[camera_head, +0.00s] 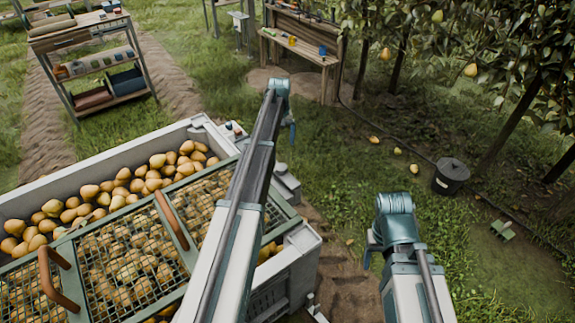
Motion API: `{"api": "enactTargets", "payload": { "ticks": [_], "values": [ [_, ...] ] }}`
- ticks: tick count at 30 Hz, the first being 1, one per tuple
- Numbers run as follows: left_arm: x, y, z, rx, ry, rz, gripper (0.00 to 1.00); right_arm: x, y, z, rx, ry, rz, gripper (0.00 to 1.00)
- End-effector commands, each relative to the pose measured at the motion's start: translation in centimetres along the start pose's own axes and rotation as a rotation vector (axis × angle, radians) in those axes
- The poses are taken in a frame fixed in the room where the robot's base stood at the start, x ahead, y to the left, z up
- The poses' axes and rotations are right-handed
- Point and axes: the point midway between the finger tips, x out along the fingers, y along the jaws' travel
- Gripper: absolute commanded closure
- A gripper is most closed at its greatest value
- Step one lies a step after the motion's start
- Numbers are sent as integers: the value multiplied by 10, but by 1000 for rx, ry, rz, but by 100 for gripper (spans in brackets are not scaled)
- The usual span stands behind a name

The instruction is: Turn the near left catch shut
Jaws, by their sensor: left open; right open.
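A large grey bin (290,262) full of pears stands at the lower left, with a green-framed mesh lid (125,255) lying over part of it. Two brown curved handles (176,220) are on the lid. A grey blocky fitting (287,184) sits at the bin's right edge; I cannot tell whether it is a catch. I cannot make out the near left catch. My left arm crosses over the bin's right part, and its gripper (291,131) hangs beyond the bin's far right corner. My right gripper (369,252) is right of the bin, over ground. Both are open, small and partly hidden, with nothing seen in them.
A shelf rack (92,62) with crates stands at the upper left. A wooden workbench (300,47) is at the top middle. A dark bucket (451,176) stands on the grass at the right, near pear trees. Fallen pears lie there. Grass between bin and bench is mostly open.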

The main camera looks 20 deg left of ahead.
Motion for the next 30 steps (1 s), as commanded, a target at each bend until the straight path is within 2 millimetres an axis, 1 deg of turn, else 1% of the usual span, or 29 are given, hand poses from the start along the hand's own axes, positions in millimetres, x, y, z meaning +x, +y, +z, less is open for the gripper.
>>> {"api": "enactTargets", "payload": {
  "ticks": [5, 11, 30],
  "values": [
    [7, 0, 0, 1, 0, 0, 8, 7, -1, 0, 0, 0, 0, 36],
    [25, 1, 1, 2, 0, 0, 8, 25, -2, -2, 0, 0, 0, 36],
    [114, 1, 1, 2, 0, 0, 8, 113, -11, -7, -1, 0, 0, 36]
  ]
}}
